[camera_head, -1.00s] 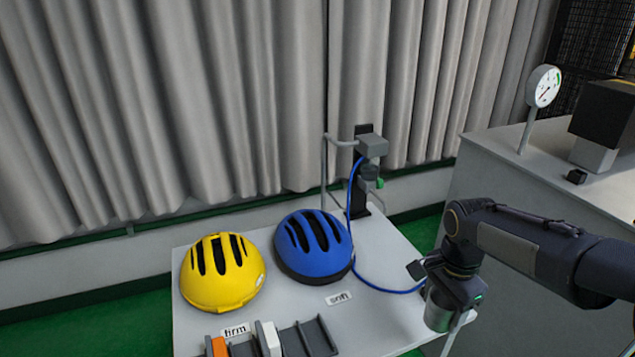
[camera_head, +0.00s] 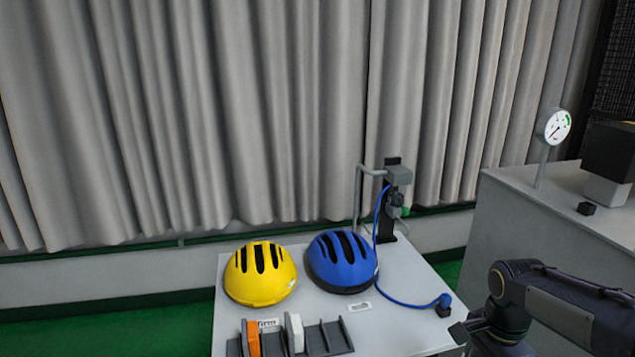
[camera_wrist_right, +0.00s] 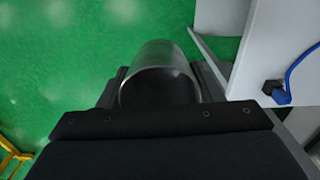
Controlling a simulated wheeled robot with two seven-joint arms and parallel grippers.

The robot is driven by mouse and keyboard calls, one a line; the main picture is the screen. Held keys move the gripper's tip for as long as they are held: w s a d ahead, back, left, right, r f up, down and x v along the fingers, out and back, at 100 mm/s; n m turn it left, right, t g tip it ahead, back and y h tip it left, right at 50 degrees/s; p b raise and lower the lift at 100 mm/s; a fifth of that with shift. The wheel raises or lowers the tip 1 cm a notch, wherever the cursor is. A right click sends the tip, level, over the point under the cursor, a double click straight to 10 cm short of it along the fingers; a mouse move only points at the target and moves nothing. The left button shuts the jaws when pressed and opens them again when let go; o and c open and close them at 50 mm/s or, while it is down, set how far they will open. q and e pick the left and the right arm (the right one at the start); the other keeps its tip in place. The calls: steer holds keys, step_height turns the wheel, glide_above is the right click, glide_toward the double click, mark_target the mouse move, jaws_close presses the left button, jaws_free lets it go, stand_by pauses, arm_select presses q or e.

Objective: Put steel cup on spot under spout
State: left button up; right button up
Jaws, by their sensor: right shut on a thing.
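The steel cup (camera_wrist_right: 163,60) shows in the right wrist view as a shiny grey cylinder between the dark fingers of my right gripper (camera_wrist_right: 160,92). The gripper is shut on it, over green floor beside the table. In the head view my right gripper (camera_head: 472,338) is at the lower right, beyond the table's right edge, and the cup cannot be made out there. The grey spout fixture (camera_head: 398,176) stands on a black post at the back right of the table. The spot under it cannot be made out. My left gripper is not in view.
On the white table (camera_head: 400,325) sit a yellow helmet (camera_head: 260,274), a blue helmet (camera_head: 342,260) and a dark slotted rack (camera_head: 325,338) at the front. A blue hose (camera_head: 402,302) runs from the fixture to the right edge. A grey cabinet (camera_head: 510,235) with a gauge (camera_head: 557,126) stands right.

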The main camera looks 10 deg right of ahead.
steer(key=w+a+f+n, duration=0.5)
steer(key=a+f+n, duration=0.3)
steer(key=w+a+f+n, duration=0.5)
steer(key=a+f+n, duration=0.3)
steer(key=shift+w, duration=0.15)
